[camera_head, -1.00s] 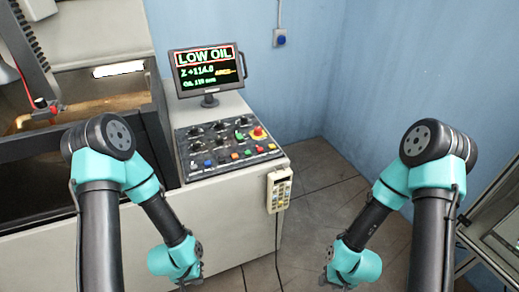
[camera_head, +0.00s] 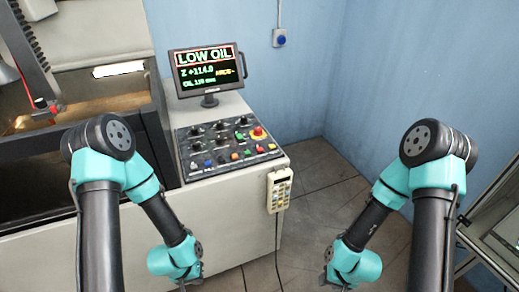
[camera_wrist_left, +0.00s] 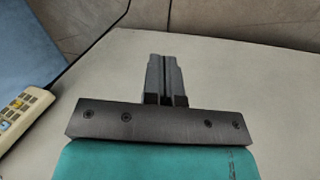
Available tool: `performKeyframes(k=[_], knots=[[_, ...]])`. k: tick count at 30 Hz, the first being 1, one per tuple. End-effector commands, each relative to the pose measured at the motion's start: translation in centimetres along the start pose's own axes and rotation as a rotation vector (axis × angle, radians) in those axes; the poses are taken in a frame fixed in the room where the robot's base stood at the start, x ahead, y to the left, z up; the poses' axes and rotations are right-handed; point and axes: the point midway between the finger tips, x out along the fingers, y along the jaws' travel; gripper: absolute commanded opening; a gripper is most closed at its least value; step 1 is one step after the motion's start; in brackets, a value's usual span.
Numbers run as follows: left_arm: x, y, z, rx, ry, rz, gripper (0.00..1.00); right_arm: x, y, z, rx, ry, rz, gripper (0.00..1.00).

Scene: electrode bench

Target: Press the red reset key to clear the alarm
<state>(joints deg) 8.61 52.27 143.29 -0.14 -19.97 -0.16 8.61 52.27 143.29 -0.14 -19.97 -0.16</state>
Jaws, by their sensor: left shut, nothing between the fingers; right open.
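The control panel (camera_head: 230,147) on the machine's pale cabinet carries dark knobs and a row of coloured keys. A small reddish key (camera_head: 221,160) is in the front row, too small to read. A red mushroom button (camera_head: 258,132) on a yellow base sits at the panel's right. The monitor (camera_head: 207,72) shows "LOW OIL" in a red frame. My left gripper (camera_head: 187,284) is low in front of the cabinet, apart from the panel; the left wrist view shows its fingers (camera_wrist_left: 164,78) shut and empty. My right gripper (camera_head: 326,281) is open, low at right, its fingers barely visible.
A keypad pendant (camera_head: 279,190) hangs on the cabinet's right corner with its cable down; it also shows in the left wrist view (camera_wrist_left: 20,110). The machine tank (camera_head: 70,140) is at left. The floor between my arms and the space above the panel are clear.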

Motion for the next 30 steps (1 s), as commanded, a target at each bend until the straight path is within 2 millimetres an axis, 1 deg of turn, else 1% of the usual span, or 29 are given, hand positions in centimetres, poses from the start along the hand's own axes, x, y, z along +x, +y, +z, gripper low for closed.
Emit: performKeyframes(k=[16,20,23,26,30], knots=[[0.0,0.0,0.0,0.0,0.0,0.0,0.0,0.0,0.0,0.0,0.0,0.0,0.0,0.43],[-0.2,0.4,-0.7,0.014,0.01,0.0,0.0,0.0,0.0,0.0,0.0,0.0,0.0,0.43],[-0.6,1.2,-1.9,0.042,0.027,0.001,0.0,0.0,0.0,0.0,0.0,0.0,0.0,0.43],[-1.3,2.5,-3.9,0.088,0.056,0.004,0.0,0.0,0.0,0.0,0.0,0.0,0.0,0.43],[-2.9,5.4,-7.4,0.172,0.106,0.01,0.0,0.0,0.0,0.0,0.0,0.0,0.0,0.43]])
